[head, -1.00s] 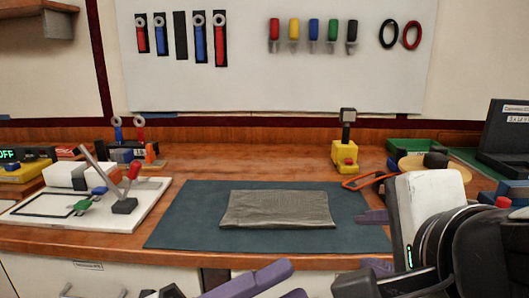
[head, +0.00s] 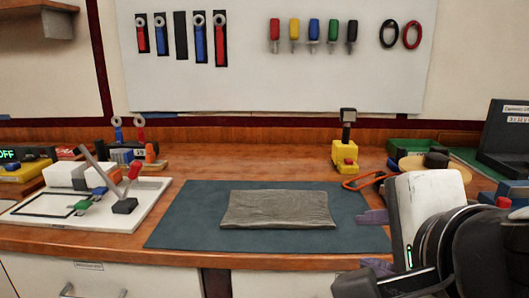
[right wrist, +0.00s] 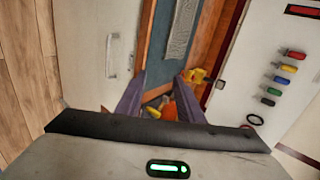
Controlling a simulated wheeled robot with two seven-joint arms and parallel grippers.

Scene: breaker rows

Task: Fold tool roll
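The tool roll (head: 278,209) is a grey cloth rectangle lying on the dark teal mat (head: 190,215). Its edges are slightly wavy, and I cannot tell how many layers it has. It also shows in the right wrist view (right wrist: 182,32). My right gripper (head: 373,241) is open and empty, with its two purple fingers apart near the mat's front right corner, to the right of the roll and not touching it. The same fingers show spread in the right wrist view (right wrist: 160,82). My left gripper is not in view.
A white board (head: 60,213) with a lever and coloured parts stands left of the mat. A yellow device (head: 344,155) stands behind the mat, with an orange loop (head: 362,181) beside it. A green tray (head: 408,146) is at the back right. The mat around the roll is clear.

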